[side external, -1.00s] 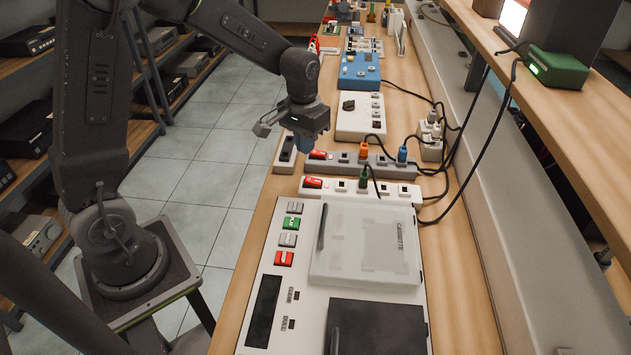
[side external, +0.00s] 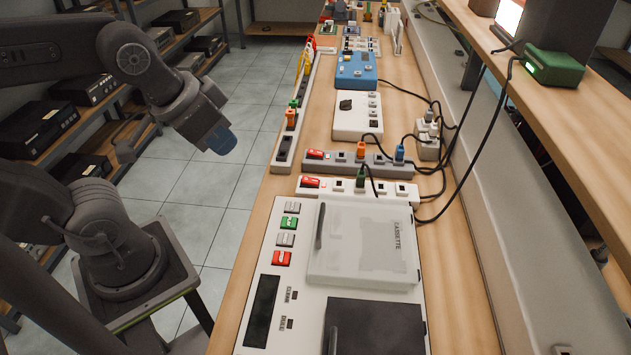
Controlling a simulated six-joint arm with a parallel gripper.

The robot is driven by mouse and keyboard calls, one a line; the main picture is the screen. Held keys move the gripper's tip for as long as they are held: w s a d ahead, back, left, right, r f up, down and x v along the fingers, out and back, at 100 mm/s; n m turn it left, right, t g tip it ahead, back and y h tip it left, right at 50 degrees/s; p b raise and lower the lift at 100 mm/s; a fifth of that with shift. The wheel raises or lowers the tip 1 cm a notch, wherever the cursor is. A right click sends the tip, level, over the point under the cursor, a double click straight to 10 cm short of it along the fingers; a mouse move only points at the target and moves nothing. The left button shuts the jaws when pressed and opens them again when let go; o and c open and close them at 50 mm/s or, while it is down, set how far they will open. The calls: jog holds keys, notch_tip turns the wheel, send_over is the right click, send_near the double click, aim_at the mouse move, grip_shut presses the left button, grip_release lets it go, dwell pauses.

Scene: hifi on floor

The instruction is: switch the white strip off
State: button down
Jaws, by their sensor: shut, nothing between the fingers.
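The white strip (side external: 403,190) lies across the bench, just behind the large cassette device. Its red rocker switch (side external: 309,182) is at its left end, and a green plug (side external: 360,179) with a dark cord stands in one of its sockets. I cannot tell which way the rocker is tipped. My gripper (side external: 222,141) is shut and empty, with a blue tip. It hangs over the floor, left of the bench edge, well apart from the strip and its switch.
A grey strip (side external: 381,162) with its own red switch and orange and blue plugs lies just behind. A pale strip (side external: 283,157) with a black switch runs along the bench's left edge. The cassette device (side external: 257,340) fills the front. Cords hang at right.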

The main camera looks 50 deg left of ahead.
jog(key=m+g+y, duration=0.1)
jog(key=m+g, duration=0.6)
jog(key=m, duration=0.2)
send_over(302, 180)
jog(key=w+d, duration=0.2)
notch_tip(302, 180, down, 9)
jog(key=shift+r, duration=0.15)
jog(key=f, duration=0.4)
jog(key=s+a+f, duration=0.1)
jog(key=f, duration=0.9)
jog(key=shift+s+a, duration=0.35)
jog(key=shift+s, duration=0.05)
